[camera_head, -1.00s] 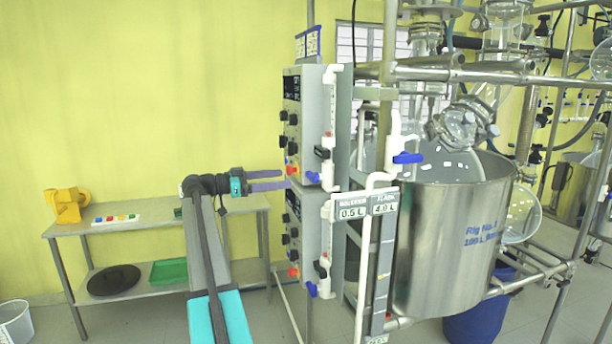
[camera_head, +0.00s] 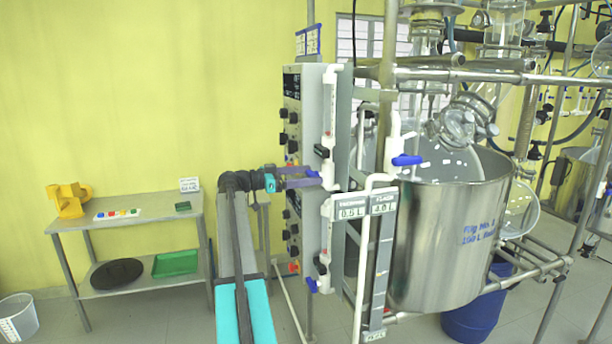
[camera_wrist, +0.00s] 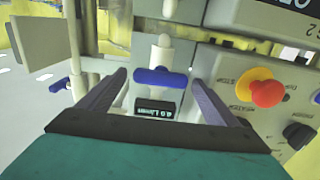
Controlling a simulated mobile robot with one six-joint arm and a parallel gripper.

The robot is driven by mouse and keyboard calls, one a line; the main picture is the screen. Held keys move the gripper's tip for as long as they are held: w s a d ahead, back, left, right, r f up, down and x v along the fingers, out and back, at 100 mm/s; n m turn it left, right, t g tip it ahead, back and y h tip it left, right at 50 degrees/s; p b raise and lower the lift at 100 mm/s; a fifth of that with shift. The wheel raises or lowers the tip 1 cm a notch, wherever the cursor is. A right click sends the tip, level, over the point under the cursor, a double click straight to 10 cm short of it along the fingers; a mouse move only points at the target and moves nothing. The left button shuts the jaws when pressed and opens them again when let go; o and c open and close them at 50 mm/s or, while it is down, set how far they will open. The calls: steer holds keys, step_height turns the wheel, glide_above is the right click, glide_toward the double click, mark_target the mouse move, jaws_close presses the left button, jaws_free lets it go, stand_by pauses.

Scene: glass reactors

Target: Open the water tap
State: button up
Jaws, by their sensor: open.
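My gripper (camera_head: 300,177) is open at the front of the grey control panel (camera_head: 291,95). Its two dark fingers reach to a blue tap handle (camera_head: 312,173) on a white vertical pipe. In the wrist view the blue handle (camera_wrist: 160,77) lies crosswise between the two fingers (camera_wrist: 158,82), with gaps on both sides. A small dark display (camera_wrist: 158,107) sits close to it. Two more blue handles show: one on the white pipe by the steel vessel (camera_head: 407,160), and one lower on the panel's pipe (camera_head: 311,285). Which is the water tap is not labelled.
A red and yellow button (camera_wrist: 262,90) and black knobs (camera_wrist: 298,135) sit beside the handle. The steel vessel (camera_head: 450,250) and its pipe frame stand to the right. A metal side table (camera_head: 130,220) with small items stands at left. Floor between table and panel is partly free.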

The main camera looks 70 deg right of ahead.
steer(key=c, duration=1.1)
steer(key=shift+o, duration=0.2)
steer(key=shift+n+b, duration=0.4)
steer(key=shift+n, duration=0.1)
steer(key=n+b, duration=0.1)
steer(key=n, duration=0.1)
steer(key=shift+f+n, duration=0.1)
steer(key=shift+n, duration=0.3)
steer(key=n+b, duration=0.1)
steer(key=n, duration=0.3)
steer(key=shift+w+d, duration=0.1)
steer(key=n, duration=0.4)
steer(key=shift+n, duration=0.3)
steer(key=n+p, duration=0.2)
steer(key=n, duration=0.2)
steer(key=shift+f, duration=0.15)
steer(key=shift+n, duration=0.4)
